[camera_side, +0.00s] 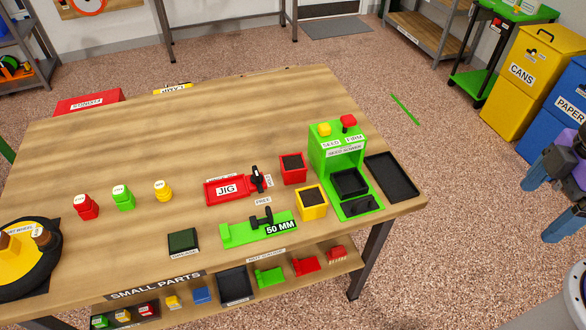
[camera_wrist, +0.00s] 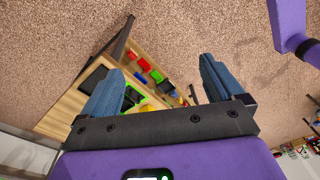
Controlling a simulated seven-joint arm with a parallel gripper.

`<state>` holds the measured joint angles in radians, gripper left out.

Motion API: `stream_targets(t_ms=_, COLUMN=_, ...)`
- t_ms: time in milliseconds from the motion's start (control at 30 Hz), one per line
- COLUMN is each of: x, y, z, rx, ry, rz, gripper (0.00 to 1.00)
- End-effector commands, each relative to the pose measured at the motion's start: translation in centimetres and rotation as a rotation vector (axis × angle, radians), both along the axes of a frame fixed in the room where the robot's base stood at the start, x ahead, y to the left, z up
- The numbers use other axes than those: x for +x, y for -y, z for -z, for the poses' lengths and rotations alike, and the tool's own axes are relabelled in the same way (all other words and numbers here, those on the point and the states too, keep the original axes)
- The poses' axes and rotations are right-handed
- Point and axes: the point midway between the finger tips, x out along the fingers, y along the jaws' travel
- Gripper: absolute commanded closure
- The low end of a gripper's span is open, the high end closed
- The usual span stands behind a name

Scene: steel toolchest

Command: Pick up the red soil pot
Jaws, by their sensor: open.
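The red soil pot (camera_side: 293,168) is a small square red pot with dark soil on top. It stands upright on the wooden table, left of the green machine, in the side view. A similar yellow pot (camera_side: 312,202) stands just in front of it. My gripper (camera_side: 540,210) is at the right edge of the side view, off the table and well apart from the red pot. Its blue fingers are spread with nothing between them, as the wrist view (camera_wrist: 160,68) also shows. In the wrist view the table's things are small and tilted, and I cannot tell which is the red pot.
The green machine (camera_side: 316,148) and a black tray (camera_side: 392,177) stand right of the pot. A red jig (camera_side: 215,192) lies to its left, and a green 50 mm fixture (camera_side: 238,233) in front. The table's back half (camera_side: 230,115) is mostly clear. Yellow and blue bins stand at right.

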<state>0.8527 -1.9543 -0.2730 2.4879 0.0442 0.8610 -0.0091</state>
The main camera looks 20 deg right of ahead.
Motion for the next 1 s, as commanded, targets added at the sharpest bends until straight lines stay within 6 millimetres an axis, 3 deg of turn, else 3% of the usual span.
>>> stream_targets(t_ms=167, x=2.2, y=-7.8, z=0.7, rx=0.168, ry=-0.036, rz=0.073, gripper=0.06)
stream_targets(t_ms=400, x=7.4, y=-20.0, z=1.9, rx=0.419, ry=-0.015, rz=0.279, gripper=0.06)
stream_targets(t_ms=600, x=12.6, y=-27.9, z=3.5, rx=0.563, ry=0.088, rz=0.494, gripper=0.06)
stream_targets(t_ms=800, x=17.6, y=-32.8, z=6.1, rx=0.63, ry=0.268, rz=0.723, gripper=0.06)
stream_targets(t_ms=1000, x=21.1, y=-34.4, z=9.2, rx=0.612, ry=0.517, rz=0.936, gripper=0.06)
